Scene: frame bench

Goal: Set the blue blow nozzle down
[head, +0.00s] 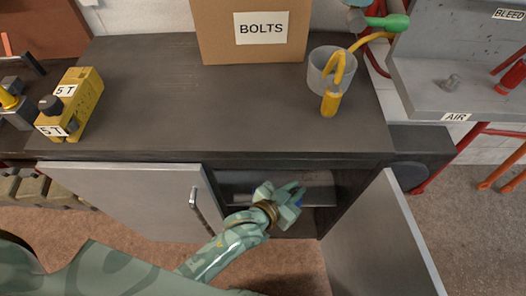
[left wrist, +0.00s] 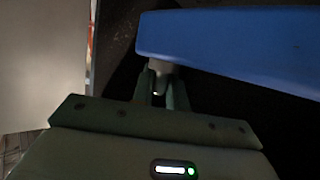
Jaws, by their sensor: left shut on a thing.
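The blue blow nozzle (left wrist: 230,45) fills the upper right of the left wrist view, just beyond my left gripper's fingers. Only a small bit of blue (head: 298,202) shows in the head view, by the fingertips. My left gripper (head: 287,194) is shut on the nozzle and is at the cabinet opening under the bench top. The fingers also show in the left wrist view (left wrist: 162,90). Most of the nozzle is hidden by the gripper in the head view. My right gripper is not in view.
The cabinet's right door (head: 375,245) stands open; a grey door with a handle (head: 130,195) is left of the opening. A shelf (head: 240,189) shows inside, in shade. On the bench top (head: 200,110) are a BOLTS box (head: 240,48), a clear cup (head: 322,72) and a yellow 5T jack (head: 85,98).

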